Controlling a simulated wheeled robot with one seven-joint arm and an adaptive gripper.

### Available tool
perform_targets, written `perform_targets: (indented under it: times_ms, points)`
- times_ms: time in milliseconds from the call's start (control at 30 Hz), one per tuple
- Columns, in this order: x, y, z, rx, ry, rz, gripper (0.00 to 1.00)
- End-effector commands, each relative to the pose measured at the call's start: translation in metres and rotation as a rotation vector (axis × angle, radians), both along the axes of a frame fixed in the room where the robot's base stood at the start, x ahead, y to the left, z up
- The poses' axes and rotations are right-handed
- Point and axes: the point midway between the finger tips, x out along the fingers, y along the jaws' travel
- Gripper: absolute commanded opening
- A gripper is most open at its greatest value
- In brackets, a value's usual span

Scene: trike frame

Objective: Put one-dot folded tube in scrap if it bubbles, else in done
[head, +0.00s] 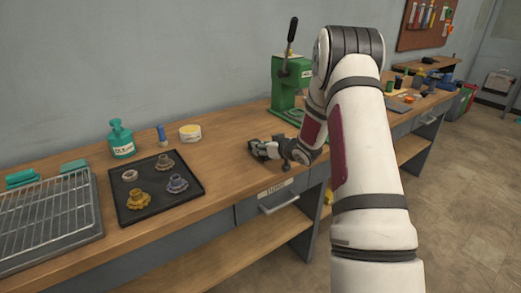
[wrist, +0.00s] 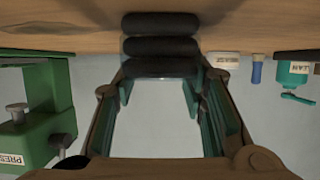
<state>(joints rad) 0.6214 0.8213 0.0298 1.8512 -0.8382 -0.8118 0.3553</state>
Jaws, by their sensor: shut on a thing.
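A black folded tube (wrist: 160,42), stacked in thick rolls, sits between the fingers of my gripper (wrist: 160,75) in the wrist view. My gripper is shut on it. In the head view my gripper (head: 268,150) is low over the middle of the wooden bench, left of the green press. The tube is hard to separate from the dark fingers there. I see no dot on the tube's visible side. No water or bubbles show, and I cannot make out a scrap or done label.
The green press (head: 287,85) stands behind my gripper. To the left are a black tray (head: 128,208) with several gears, a teal bottle (head: 121,140), a grease tub (head: 190,133) and a wire rack (head: 45,220). A labelled drawer (head: 270,205) is below. Bench between tray and gripper is clear.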

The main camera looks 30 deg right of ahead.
Motion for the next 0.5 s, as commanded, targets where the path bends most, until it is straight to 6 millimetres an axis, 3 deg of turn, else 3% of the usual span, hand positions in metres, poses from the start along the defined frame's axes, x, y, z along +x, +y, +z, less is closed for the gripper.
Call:
perform_targets:
  times_ms: [267, 500]
  points:
    - [0.000, 0.000, 0.009, -0.002, -0.002, 0.001, 0.02]
    - [0.000, 0.000, 0.040, -0.003, -0.004, 0.000, 0.02]
